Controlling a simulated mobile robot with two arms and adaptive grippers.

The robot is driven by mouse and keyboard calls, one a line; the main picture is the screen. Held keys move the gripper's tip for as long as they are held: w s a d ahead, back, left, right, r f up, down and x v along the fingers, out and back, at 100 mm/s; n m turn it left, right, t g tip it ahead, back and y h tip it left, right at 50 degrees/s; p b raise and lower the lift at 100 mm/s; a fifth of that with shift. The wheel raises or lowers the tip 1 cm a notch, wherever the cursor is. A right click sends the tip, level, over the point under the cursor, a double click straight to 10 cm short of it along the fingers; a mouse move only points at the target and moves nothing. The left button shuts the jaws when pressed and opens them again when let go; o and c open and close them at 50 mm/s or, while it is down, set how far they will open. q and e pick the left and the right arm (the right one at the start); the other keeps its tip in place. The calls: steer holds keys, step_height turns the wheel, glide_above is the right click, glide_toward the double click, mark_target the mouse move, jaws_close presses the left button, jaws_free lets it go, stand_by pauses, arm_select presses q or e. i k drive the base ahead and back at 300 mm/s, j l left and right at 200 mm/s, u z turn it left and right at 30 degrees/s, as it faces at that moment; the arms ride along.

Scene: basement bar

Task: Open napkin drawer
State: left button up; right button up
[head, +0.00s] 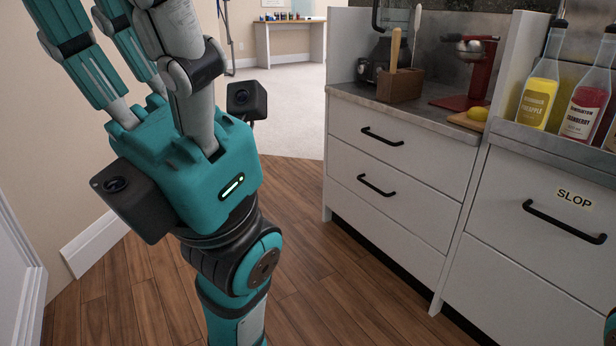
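No drawer in view carries a readable napkin label. A white cabinet in the middle has an upper drawer (397,144) and a lower drawer (388,199), both shut, each with a black bar handle. To the right, a drawer labelled SLOP (520,222) is also shut, with a larger black handle. My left gripper (125,22) points up at the upper left, apart from the cabinet and left of it. Its fingertips are cut off by the top edge, so its opening cannot be told.
Yellow (541,90) and red bottles (588,100) stand in a rail at right. Wooden floor (310,270) before the cabinet is clear. A wall stands left.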

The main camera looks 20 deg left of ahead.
mark_target(429, 213)
steer(key=u, duration=0.3)
steer(key=i+j+u, duration=0.1)
steer(key=i, duration=0.4)
steer(key=i+j+u, duration=0.15)
steer(key=i, duration=0.35)
steer(key=j, duration=0.1)
